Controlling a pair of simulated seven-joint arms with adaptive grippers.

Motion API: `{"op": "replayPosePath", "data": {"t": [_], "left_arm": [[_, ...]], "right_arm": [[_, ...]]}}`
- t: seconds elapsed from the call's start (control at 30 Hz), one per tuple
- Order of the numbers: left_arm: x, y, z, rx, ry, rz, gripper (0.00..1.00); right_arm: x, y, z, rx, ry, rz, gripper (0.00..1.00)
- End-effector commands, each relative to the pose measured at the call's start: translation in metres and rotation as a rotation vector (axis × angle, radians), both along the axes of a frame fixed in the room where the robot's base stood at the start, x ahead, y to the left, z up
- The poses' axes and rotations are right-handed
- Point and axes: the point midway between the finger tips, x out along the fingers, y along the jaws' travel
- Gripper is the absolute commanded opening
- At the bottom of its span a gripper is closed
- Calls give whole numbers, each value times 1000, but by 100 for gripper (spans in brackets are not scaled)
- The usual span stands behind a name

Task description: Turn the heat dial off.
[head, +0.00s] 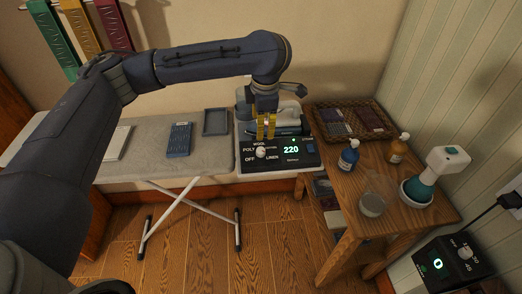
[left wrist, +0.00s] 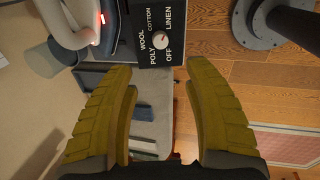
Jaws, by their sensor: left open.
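The heat dial (head: 261,152) is a small white knob on a black control panel (head: 278,156) with a green "220" readout. WOOL, POLY, COTTON, OFF and LINEN are printed around it. The dial (left wrist: 159,40) also shows near the top of the left wrist view; I cannot tell which label it points at. My left gripper (head: 266,133) has yellow fingers pointing down, just above and behind the dial in the head view. In the left wrist view its fingers (left wrist: 160,80) are spread apart with nothing between them. My right gripper is not in view.
An iron (head: 290,122) stands behind the panel. The ironing board (head: 142,155) holds a blue object (head: 179,139) and a grey tray (head: 216,122). At right, a wooden table (head: 335,210) carries a blue bottle (head: 349,157), an amber bottle (head: 397,150), a glass (head: 372,204) and a wicker tray (head: 316,122).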

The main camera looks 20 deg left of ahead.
Motion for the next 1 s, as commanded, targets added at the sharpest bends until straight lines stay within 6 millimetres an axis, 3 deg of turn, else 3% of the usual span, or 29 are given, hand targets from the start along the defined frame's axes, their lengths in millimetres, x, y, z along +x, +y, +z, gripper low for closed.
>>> {"op": "replayPosePath", "data": {"t": [0.6,1.0], "left_arm": [[18,8,-102,-3,2,2,52],[25,12,-137,-1,-1,3,52]], "right_arm": [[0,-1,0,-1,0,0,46],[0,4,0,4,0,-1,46]]}}
